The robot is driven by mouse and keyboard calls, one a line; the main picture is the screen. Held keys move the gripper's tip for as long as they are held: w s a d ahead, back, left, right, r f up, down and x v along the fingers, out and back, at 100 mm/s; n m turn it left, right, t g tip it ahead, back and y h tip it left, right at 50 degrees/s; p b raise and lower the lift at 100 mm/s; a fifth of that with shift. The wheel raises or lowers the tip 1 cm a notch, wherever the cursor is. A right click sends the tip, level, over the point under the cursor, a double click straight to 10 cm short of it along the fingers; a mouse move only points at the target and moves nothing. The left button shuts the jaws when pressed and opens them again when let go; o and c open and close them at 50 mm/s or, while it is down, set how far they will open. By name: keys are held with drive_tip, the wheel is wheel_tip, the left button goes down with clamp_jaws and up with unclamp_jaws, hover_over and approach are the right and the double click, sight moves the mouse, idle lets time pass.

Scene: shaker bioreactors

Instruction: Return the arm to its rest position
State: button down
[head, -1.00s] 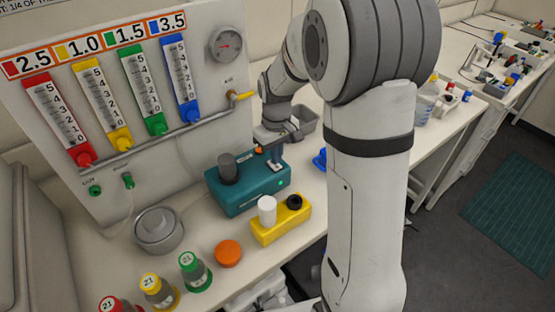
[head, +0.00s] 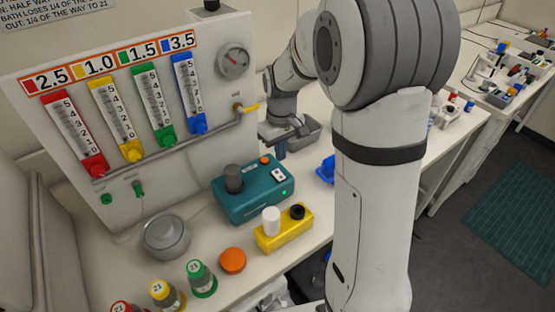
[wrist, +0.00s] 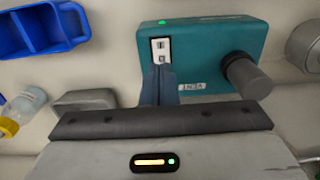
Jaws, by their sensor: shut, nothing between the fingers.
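My gripper (head: 282,152) is shut and empty, its blue fingers pointing down just behind and above the teal box (head: 250,203) in the head view. In the wrist view the closed fingers (wrist: 165,75) overlap the edge of the teal box (wrist: 205,45), near its white switch plate (wrist: 161,49). The fingers look apart from the box in the head view. The box carries a dark cylinder (head: 233,178), an orange button (head: 265,160) and a lit green light (head: 284,192).
A yellow block (head: 285,232) with white and black caps stands in front of the box. A blue tray (head: 326,170) and a grey bin (head: 311,130) lie close to the gripper. The gauge panel (head: 215,95) rises at the left. Capped bottles (head: 201,279) stand at the front.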

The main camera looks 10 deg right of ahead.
drive_tip(key=s+r+m+t+b, duration=0.1)
drive_tip(key=s+r+m, duration=0.1)
drive_tip(key=s, duration=0.9)
drive_tip(key=s+d+r+m+t+b, duration=0.1)
drive_tip(key=s+r, duration=0.3)
drive_tip(key=s, duration=0.6)
drive_tip(key=shift+s+r+m+t+b, duration=0.4)
drive_tip(key=shift+m+t, duration=0.3)
drive_tip(key=shift+m, duration=0.1)
